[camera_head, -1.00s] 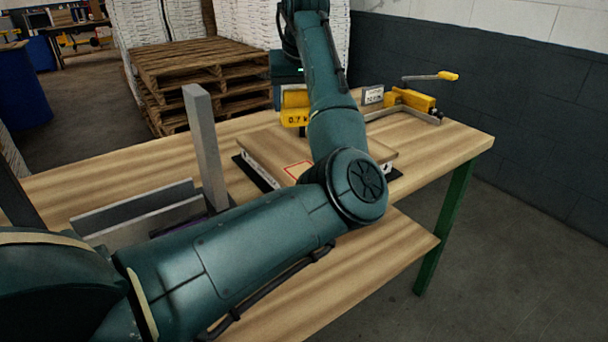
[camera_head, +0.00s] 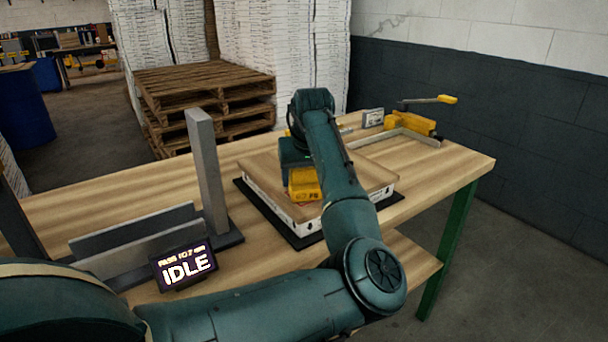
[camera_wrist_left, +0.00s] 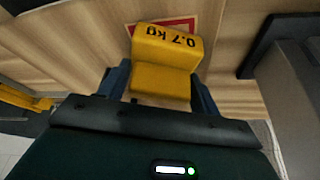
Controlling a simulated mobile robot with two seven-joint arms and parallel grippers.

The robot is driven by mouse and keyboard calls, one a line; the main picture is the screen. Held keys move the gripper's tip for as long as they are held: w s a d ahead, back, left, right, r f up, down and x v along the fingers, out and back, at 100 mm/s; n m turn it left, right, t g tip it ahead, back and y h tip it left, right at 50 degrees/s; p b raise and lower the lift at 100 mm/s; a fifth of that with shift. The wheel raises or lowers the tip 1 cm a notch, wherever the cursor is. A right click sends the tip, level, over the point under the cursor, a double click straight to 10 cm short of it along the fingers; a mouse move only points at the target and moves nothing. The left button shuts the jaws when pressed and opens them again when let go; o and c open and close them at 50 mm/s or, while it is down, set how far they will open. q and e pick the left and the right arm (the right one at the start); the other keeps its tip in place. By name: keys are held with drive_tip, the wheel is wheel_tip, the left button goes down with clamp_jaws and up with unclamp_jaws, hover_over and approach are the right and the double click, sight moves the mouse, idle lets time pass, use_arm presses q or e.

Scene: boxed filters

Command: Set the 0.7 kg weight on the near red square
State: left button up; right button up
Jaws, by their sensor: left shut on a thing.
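The yellow weight marked 0.7 kg (camera_wrist_left: 166,45) is between the fingers of my left gripper (camera_wrist_left: 160,85), which is shut on it. In the head view the weight (camera_head: 304,186) is low over the near part of the boxed filter (camera_head: 358,196), which has a wooden-looking top. In the left wrist view a red outlined square (camera_wrist_left: 186,22) shows partly behind the weight, which covers much of it. I cannot tell whether the weight touches the surface. In the head view my left gripper (camera_head: 296,170) is partly hidden by my arm. My right gripper is not in view.
The box lies on a dark mat (camera_head: 306,240) on the wooden bench (camera_head: 440,170). A grey post (camera_head: 206,170) stands to its left, near a display reading IDLE (camera_head: 184,266) and grey plates (camera_head: 135,240). A yellow clamp (camera_head: 410,122) is at the back right.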

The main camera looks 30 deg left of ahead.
use_arm(q)
drive_tip(key=o, duration=1.5)
drive_tip(key=v, duration=1.2)
drive_tip(key=shift+r, duration=0.1)
drive_tip(key=shift+s, duration=0.1)
